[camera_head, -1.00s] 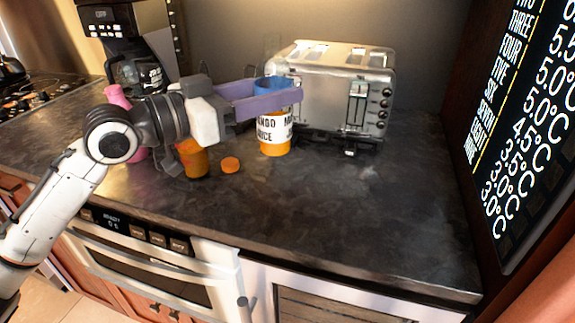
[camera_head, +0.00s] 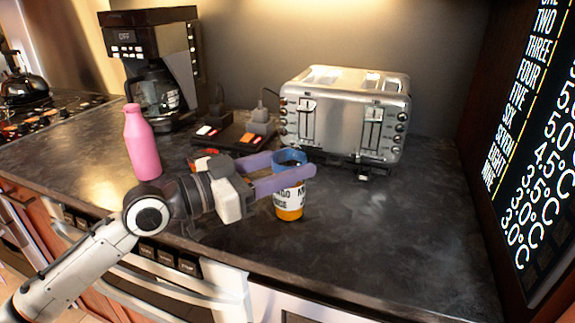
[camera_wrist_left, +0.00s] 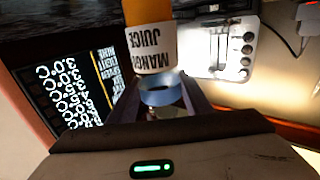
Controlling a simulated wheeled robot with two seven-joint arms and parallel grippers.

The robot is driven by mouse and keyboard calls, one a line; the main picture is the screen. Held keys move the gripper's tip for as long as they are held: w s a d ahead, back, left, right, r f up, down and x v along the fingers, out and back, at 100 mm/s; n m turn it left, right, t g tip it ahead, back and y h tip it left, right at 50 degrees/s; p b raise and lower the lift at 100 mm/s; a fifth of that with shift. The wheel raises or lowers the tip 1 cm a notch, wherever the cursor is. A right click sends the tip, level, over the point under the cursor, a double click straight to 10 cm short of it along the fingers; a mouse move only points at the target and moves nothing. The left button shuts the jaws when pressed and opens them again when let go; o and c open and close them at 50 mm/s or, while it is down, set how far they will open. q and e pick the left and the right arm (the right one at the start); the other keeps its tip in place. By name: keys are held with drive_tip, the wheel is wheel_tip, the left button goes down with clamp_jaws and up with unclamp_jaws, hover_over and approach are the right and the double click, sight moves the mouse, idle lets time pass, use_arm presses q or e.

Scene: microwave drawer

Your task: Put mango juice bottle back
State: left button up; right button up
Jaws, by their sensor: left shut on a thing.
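The mango juice bottle (camera_head: 289,199) is orange with a white lettered label and a blue top. It is upright in front of the toaster, over the counter. My left gripper (camera_head: 291,168) has its purple fingers shut around the bottle's upper part, near the blue top. In the left wrist view the bottle (camera_wrist_left: 152,48) shows label and blue top between the fingers. I cannot tell whether its base touches the counter. My right gripper is not in view.
A silver toaster (camera_head: 345,118) stands behind the bottle. A pink bottle (camera_head: 142,145), a coffee maker (camera_head: 155,70) and a power strip (camera_head: 232,133) with plugs are to the left. The dark counter (camera_head: 400,225) is clear at front right. A lettered panel (camera_head: 530,150) is at right.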

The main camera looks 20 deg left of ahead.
use_arm(q)
drive_tip(key=o, duration=1.3)
drive_tip(key=shift+f, duration=0.1)
drive_tip(key=shift+o, duration=0.2)
drive_tip(key=b+v, duration=0.5)
drive_tip(key=v, duration=0.7)
drive_tip(key=shift+b, duration=0.4)
